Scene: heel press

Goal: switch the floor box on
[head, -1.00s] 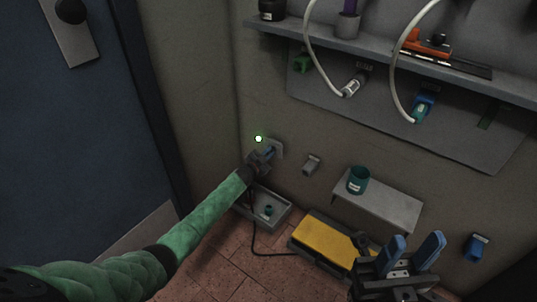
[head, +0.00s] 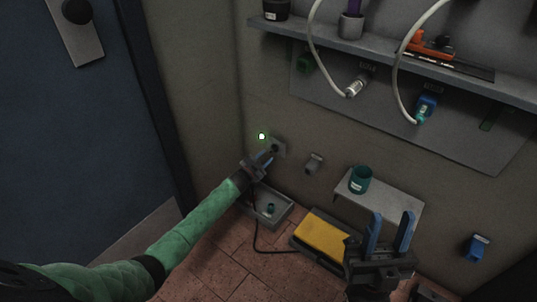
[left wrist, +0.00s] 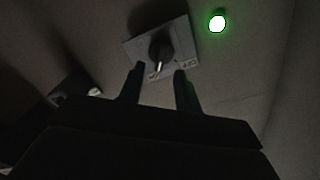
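The yellow-topped floor box (head: 322,236) lies on the tiles by the wall, a black cable running from its left side. My left gripper (head: 268,157) is open and empty at the wall, just short of a grey plate (head: 279,149) with a dark knob. In the left wrist view the knob (left wrist: 160,50) on its plate (left wrist: 181,40) is beyond and between the separated fingertips (left wrist: 159,71), with a gap. My right gripper (head: 392,215) is open and empty, fingers pointing up, in front of the floor box's right end, partly hiding it.
A green light (head: 262,136) glows beside the plate. A grey tray (head: 284,215) with a small teal part stands on the floor. A low shelf (head: 403,208) holds a teal cup (head: 360,179). A blue wall piece (head: 477,247) is at right. Bare tiles lie in front.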

